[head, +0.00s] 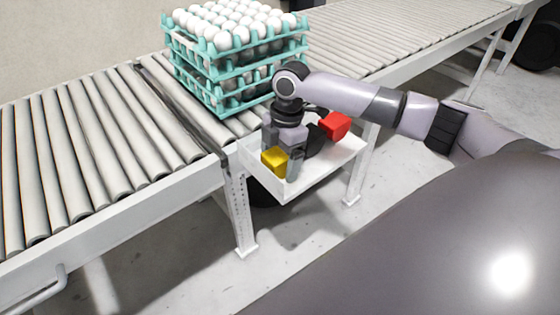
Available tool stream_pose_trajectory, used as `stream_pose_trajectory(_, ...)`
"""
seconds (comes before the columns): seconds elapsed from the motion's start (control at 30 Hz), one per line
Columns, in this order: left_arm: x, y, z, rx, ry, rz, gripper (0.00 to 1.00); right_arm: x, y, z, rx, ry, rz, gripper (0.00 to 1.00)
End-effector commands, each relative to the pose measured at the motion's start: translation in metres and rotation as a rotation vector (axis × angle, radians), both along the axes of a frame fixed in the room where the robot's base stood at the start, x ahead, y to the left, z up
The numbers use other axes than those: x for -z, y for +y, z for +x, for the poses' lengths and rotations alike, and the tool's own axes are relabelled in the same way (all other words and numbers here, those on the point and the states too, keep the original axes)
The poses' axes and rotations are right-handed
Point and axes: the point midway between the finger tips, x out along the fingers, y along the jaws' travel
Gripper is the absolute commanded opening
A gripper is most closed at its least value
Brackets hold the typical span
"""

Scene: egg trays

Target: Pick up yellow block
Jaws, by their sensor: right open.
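The yellow block (273,160) sits in a white tray (317,178) fixed at the side of the conveyor. My right gripper (281,166) points down over the tray, with its fingers around or close beside the yellow block. The jaws are open. One finger stands to the right of the block, and another shows behind it on the left. I cannot tell whether either finger touches the block. My left gripper is not in view.
A red block (335,125) lies at the tray's far right, close to my right arm. Teal egg trays (222,97) stacked with white eggs stand on the roller conveyor (95,165) behind the gripper. The rollers at the left are clear.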

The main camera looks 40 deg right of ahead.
Motion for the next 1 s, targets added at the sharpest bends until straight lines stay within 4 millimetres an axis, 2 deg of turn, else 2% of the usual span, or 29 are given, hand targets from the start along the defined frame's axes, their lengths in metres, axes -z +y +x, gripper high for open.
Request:
stream_pose_trajectory(0.27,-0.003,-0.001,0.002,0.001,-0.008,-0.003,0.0,0.003,0.0,0.0,-0.001,-0.001,0.0,0.87)
stream_pose_trajectory(0.3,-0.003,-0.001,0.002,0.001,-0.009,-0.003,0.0,0.003,0.0,0.0,-0.001,-0.001,0.0,0.74)
stream_pose_trajectory(0.47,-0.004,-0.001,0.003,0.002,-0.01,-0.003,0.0,0.003,0.001,0.0,-0.001,0.0,0.0,0.22)
stream_pose_trajectory(0.77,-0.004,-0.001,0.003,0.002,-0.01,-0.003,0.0,0.001,0.001,0.0,-0.001,-0.002,0.001,0.2)
stream_pose_trajectory(1.0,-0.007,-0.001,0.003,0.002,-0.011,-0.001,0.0,-0.02,0.001,0.001,-0.001,-0.004,0.002,0.2)
